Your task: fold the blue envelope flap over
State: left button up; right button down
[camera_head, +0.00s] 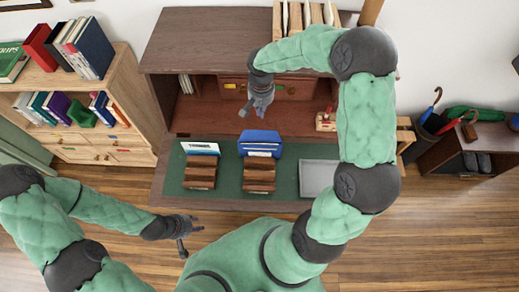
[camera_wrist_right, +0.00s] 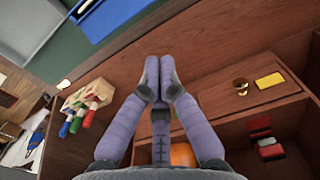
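The blue envelope (camera_head: 260,144) stands in a brown wooden rack (camera_head: 259,176) on the desk's green mat (camera_head: 229,180). Its upper part looks like a raised flap. A blue panel, apparently this envelope (camera_wrist_right: 115,18), is cut off at the top of the right wrist view. My right gripper (camera_head: 250,114) is above the desk, behind the envelope and apart from it. In its wrist view the fingertips (camera_wrist_right: 158,68) meet with nothing seen between them. My left gripper (camera_head: 192,241) is in front of the desk's front edge, low and left, with its fingers spread and empty.
A second rack (camera_head: 200,174) holds a white envelope (camera_head: 200,148) at left. A grey tray (camera_head: 318,177) lies at right. Behind are small drawers (camera_head: 291,89) and a holder of coloured pens (camera_wrist_right: 84,101). An upper shelf (camera_head: 210,38) overhangs the desk's back.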

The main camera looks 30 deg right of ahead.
aim_at(260, 137)
jog(key=shift+s+a+f+b, duration=0.4)
jog(key=shift+s+a+f, duration=0.2)
jog(key=shift+s, duration=0.25)
jog(key=shift+s+a+f+b, duration=0.45)
jog(key=shift+s+f, duration=0.25)
jog(key=shift+s, duration=0.2)
jog(key=shift+s+a+f+b, duration=0.4)
jog(key=shift+s+a+f, duration=0.2)
jog(key=shift+s, duration=0.25)
jog(key=shift+s+a+f+b, duration=1.85)
jog(key=shift+s+b, duration=0.15)
jog(key=shift+s, duration=1.15)
notch_tip(260, 137, up, 6)
jog(key=p, duration=0.4)
jog(key=shift+s+a, duration=0.25)
jog(key=shift+s, duration=0.15)
